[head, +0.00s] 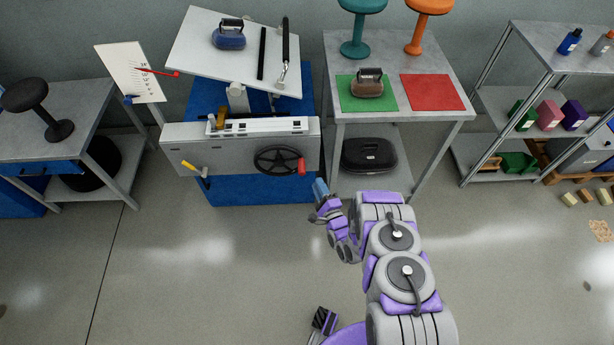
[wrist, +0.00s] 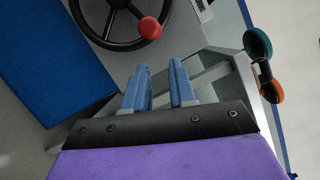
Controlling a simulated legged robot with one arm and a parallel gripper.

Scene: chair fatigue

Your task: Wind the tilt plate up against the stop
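The tilt plate (head: 215,52) is a pale board at the top of the machine in the head view, tilted, with a blue weight (head: 229,36) and dark bars on it. Below it, the machine's grey front carries a black handwheel (head: 279,160) with a red knob (head: 302,167) at its right. In the wrist view the handwheel (wrist: 108,40) and red knob (wrist: 149,28) show at the top, beyond the fingers. My gripper (head: 320,188) is right of and below the wheel, apart from the knob. Its two blue fingers (wrist: 160,80) are parted with nothing between them. I cannot tell which part is the stop.
A yellow-handled lever (head: 188,166) is on the machine's left front. A scale board with a red pointer (head: 165,72) stands at left. A grey table (head: 395,117) with green and red mats is at right. The floor in front is clear.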

